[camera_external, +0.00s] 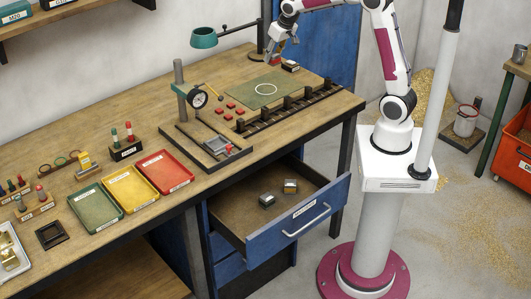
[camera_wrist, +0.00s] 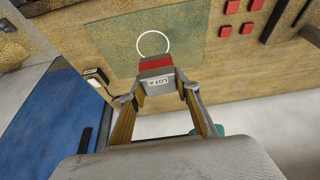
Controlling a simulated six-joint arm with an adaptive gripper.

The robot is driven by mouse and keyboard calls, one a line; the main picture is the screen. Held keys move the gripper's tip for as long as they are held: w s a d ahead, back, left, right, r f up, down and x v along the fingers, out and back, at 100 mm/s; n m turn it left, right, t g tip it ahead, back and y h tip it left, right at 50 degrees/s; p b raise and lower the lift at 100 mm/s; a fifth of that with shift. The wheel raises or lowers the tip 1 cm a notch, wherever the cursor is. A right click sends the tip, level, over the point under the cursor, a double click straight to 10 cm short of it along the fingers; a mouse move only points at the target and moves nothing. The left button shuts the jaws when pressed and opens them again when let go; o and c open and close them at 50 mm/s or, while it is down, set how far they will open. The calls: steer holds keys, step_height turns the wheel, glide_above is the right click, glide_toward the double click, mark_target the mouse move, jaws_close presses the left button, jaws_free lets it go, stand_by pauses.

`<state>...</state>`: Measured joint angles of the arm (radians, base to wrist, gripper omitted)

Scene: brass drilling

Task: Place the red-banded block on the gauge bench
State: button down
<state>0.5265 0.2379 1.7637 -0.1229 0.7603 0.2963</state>
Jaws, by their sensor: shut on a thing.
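My gripper (camera_external: 273,58) is at the far end of the workbench, by the green mat.
Small red squares (camera_external: 230,105) and a dark slotted rail (camera_external: 290,106) lie beside the green mat (camera_external: 245,97). A teal lamp (camera_external: 203,38) overhangs the bench. An open drawer (camera_external: 262,222) holds two small blocks. Green, yellow and red trays (camera_external: 163,172) are at the front.

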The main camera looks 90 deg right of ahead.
mark_target(274, 64)
steer(key=shift+s+d, duration=0.2)
steer(key=shift+d, duration=0.5)
step_height(274, 64, down, 4)
steer(key=shift+r, duration=0.1)
steer(key=shift+f, duration=0.6)
steer(key=shift+f, duration=3.1)
steer(key=shift+f, duration=0.15)
steer(key=shift+f, duration=1.75)
steer(key=shift+f, duration=0.15)
